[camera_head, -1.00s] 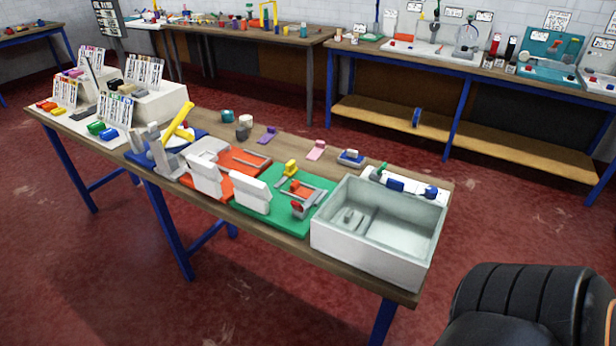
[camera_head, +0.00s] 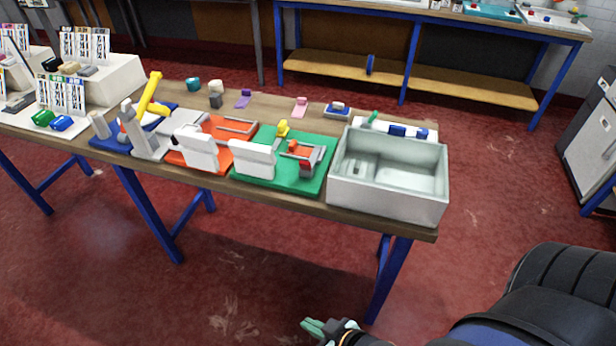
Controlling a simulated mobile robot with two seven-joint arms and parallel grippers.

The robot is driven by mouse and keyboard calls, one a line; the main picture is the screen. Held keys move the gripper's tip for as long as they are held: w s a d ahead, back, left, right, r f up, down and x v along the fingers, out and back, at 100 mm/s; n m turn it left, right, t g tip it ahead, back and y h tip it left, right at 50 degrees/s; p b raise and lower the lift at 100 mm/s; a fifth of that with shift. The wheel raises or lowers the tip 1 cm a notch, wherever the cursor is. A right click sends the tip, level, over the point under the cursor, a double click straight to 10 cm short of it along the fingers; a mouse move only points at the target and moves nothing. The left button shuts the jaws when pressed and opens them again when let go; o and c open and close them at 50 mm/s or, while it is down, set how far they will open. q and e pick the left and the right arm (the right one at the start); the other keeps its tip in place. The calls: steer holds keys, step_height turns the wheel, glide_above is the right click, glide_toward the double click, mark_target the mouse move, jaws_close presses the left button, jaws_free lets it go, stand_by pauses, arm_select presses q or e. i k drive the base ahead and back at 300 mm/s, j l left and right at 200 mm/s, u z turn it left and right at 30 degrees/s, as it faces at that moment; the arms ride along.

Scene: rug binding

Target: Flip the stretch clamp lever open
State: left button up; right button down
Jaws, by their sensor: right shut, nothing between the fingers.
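On the near workbench (camera_head: 270,207), a blue base (camera_head: 108,143) carries a grey upright device with a long yellow lever (camera_head: 150,92) tilted up to the right. A green board (camera_head: 252,180) carries a white block, a yellow piece (camera_head: 283,128) and a small clamp-like part with red and grey pieces (camera_head: 306,160). I cannot tell which of these is the stretch clamp lever. My right gripper (camera_head: 313,327), with green fingertips, is at the bottom edge, shut and empty. It shows over the floor, in front of the bench and apart from everything on it. My left gripper is out of view.
A large grey-white basin (camera_head: 388,195) takes up the bench's right end. An orange board (camera_head: 192,163) lies between the blue base and the green board. Card racks (camera_head: 62,95) stand at the left. Open red floor (camera_head: 250,270) lies in front.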

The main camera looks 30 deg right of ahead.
mark_target(305, 166)
steer(key=i+j+z, duration=0.15)
steer(key=j+z, duration=0.2)
steer(key=j, duration=0.4)
steer(key=j+z, duration=0.35)
steer(key=j, duration=0.35)
steer(key=i, duration=0.05)
